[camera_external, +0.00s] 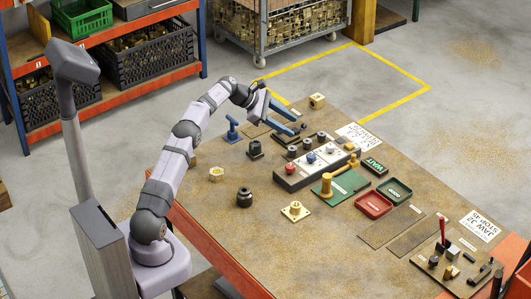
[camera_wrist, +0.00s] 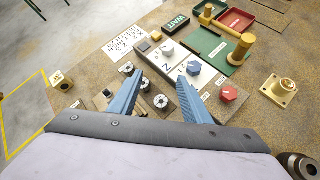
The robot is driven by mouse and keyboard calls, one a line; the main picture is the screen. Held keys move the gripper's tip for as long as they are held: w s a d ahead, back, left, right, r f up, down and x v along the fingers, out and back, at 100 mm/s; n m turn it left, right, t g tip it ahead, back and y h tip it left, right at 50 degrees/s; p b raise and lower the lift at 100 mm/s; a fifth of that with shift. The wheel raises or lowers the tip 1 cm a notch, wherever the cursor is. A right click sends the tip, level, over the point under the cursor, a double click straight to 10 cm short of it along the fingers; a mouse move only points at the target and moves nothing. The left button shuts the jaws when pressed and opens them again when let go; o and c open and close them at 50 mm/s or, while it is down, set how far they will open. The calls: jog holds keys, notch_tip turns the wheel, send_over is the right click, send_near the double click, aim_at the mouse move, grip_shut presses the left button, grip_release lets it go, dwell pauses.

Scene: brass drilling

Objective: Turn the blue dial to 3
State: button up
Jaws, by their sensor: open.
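The blue dial (camera_external: 310,158) sits on a pale control panel, between a red dial (camera_external: 289,169) and a grey one (camera_external: 330,148). In the wrist view the blue dial (camera_wrist: 194,68) is just beyond the right fingertip, and the red dial (camera_wrist: 229,94) is to its right. The marks around the blue dial are too small to read surely. My gripper (camera_external: 298,122) is open and empty, raised above the table behind the panel. In the wrist view its blue fingers (camera_wrist: 161,79) are spread apart and touch no dial.
Several dark round knobs (camera_wrist: 160,101) stand beside the panel, under the fingers in the wrist view. Red (camera_external: 374,205) and green (camera_external: 396,190) trays are to the right. A blue T-shaped piece (camera_external: 232,130) stands left.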

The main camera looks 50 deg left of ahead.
jog(key=s+a+f+m+y+p, duration=0.25)
jog(key=a+m+y+p, duration=0.25)
jog(key=m+y+p, duration=0.35)
jog(key=s+d+r+m+t+h+p, duration=0.1)
jog(key=s+d+r+m+t+p, duration=0.15)
jog(key=d+r+m, duration=0.45)
jog(key=s+d+r+m+t+h+p, duration=0.1)
jog(key=d+r+m+t+h+p, duration=0.15)
jog(key=d+m, duration=0.7)
jog(key=y, duration=0.1)
send_near(312, 155)
jog(key=shift+w+r, duration=0.1)
jog(key=shift+w, duration=0.35)
jog(key=shift+f, duration=0.35)
jog(key=shift+w, duration=0.15)
jog(key=shift+p+x, duration=1.5)
jog(key=shift+x, duration=2)
